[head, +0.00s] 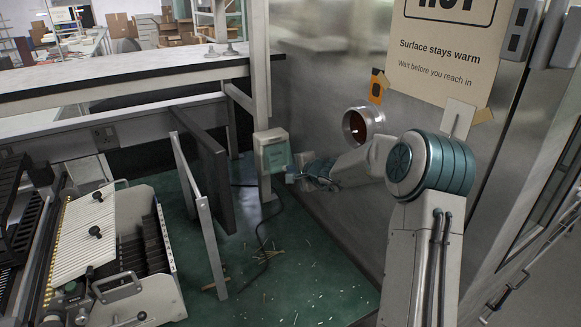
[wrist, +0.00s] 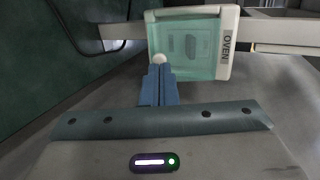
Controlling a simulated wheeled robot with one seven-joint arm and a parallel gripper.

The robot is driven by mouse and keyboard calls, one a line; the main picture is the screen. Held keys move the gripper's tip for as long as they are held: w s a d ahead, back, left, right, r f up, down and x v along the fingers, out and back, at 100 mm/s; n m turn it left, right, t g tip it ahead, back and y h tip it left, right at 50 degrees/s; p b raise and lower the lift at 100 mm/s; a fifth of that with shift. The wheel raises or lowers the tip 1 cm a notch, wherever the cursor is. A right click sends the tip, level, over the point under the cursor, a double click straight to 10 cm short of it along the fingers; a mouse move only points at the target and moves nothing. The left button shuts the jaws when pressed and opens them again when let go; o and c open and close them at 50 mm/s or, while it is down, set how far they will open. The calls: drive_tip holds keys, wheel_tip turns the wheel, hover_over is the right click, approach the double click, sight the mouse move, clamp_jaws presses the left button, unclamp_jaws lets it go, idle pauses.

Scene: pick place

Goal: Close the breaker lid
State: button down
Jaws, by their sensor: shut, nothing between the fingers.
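The breaker box (head: 271,137) is a small cream box on the pale upright post, with a translucent green lid (head: 274,155) on its front. In the wrist view the lid (wrist: 205,40) lies across the box face, with dim shapes visible through it and the label "OVEN" on the cream right edge. I cannot tell whether it is fully flush. My gripper (head: 291,173) is at the lid's lower right in the head view. In the wrist view my gripper (wrist: 160,72) is shut and empty, its tips at a small pale round knob (wrist: 158,58) at the lid's lower left; contact is unclear.
A metal wall with a round port (head: 362,125) stands right of the box. A dark upright panel (head: 208,165) stands to its left. A dark cable (head: 268,235) hangs below onto the green floor, where scattered slivers lie. A slatted machine (head: 110,245) fills the lower left.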

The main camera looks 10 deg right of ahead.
drive_tip(key=shift+x, duration=0.8)
